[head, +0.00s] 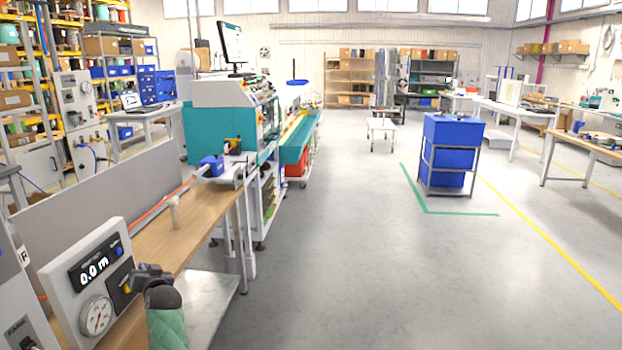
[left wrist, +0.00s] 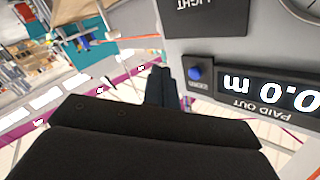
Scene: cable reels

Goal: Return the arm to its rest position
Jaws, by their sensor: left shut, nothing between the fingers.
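My left gripper (head: 150,272) is dark, on an arm with a green padded sleeve, at the lower left of the head view. It is shut and empty, close in front of a grey control panel (head: 62,282), by the panel's yellow part. I cannot tell whether it touches the panel. In the left wrist view the dark gripper body fills the lower part, and the shut fingers (left wrist: 160,88) point up beside the panel's blue button (left wrist: 195,73). The panel's display (left wrist: 268,92) reads 0.0 m, upside down there. My right gripper is not in view.
The panel stands on a wooden bench (head: 190,235) with an orange line along it. A teal and white machine (head: 225,120) stands beyond. A blue bin (head: 452,140) on a frame stands right of centre. The grey floor (head: 370,270) between is clear.

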